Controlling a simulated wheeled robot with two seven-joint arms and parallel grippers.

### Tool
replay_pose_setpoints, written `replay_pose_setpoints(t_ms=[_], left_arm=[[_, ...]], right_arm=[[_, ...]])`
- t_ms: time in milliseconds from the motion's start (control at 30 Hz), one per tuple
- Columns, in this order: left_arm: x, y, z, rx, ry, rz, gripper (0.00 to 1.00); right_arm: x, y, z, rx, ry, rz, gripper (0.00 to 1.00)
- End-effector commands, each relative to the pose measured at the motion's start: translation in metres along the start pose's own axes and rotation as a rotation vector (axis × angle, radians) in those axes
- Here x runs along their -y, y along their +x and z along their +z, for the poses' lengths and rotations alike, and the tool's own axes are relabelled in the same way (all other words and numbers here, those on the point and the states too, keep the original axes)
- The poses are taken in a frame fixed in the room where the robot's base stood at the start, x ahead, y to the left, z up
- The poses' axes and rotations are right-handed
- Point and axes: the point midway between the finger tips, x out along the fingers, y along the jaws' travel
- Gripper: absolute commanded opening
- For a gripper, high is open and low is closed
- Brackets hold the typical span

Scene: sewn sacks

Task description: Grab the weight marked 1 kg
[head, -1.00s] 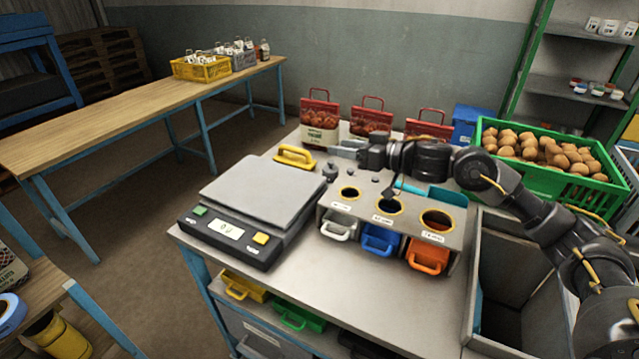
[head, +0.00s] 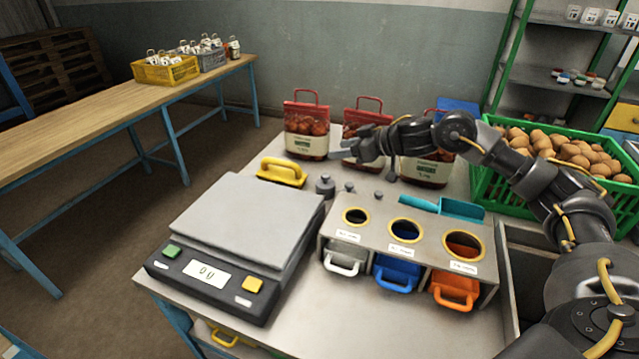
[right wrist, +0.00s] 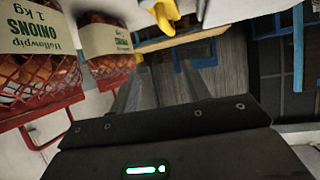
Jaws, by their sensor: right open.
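Several grey metal weights stand in a row behind the steel bin block: a larger knobbed one (head: 325,186), a smaller one (head: 349,187) and another small one (head: 378,195). Their markings are too small to read, so I cannot tell which is the 1 kg one. My right gripper (head: 343,150) is open and empty in front of the middle onion bag, above and behind the weights. Its two fingers, pointing left, show apart in the right wrist view (right wrist: 163,80). No weight is clear in the right wrist view. My left gripper is not in view.
Red-handled onion bags (head: 306,140) stand along the back. A scale (head: 235,225), yellow-handled tool (head: 282,171) and bin block (head: 350,232) crowd the front. A teal scoop (head: 455,208) and green crate (head: 490,180) lie right.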

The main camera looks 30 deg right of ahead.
Motion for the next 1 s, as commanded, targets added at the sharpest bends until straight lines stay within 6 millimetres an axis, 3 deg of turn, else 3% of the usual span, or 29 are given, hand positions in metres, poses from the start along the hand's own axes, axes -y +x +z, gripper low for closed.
replay_pose_setpoints(t_ms=[200, 433, 633, 867, 1000], left_arm=[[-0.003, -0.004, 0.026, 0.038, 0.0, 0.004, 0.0], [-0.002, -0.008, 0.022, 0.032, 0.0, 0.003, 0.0], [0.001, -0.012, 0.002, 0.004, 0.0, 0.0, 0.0], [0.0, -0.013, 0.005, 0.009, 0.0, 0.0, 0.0], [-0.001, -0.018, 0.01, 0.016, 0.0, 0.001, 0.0]], right_arm=[[-0.004, 0.006, 0.033, 0.007, 0.008, 0.01, 0.47], [-0.004, 0.028, 0.076, 0.006, 0.007, 0.009, 0.47], [-0.003, 0.051, 0.073, 0.0, 0.004, 0.008, 0.47], [-0.003, 0.058, 0.073, 0.001, 0.003, 0.007, 0.47], [-0.002, 0.076, 0.072, 0.0, 0.005, 0.005, 0.47]])
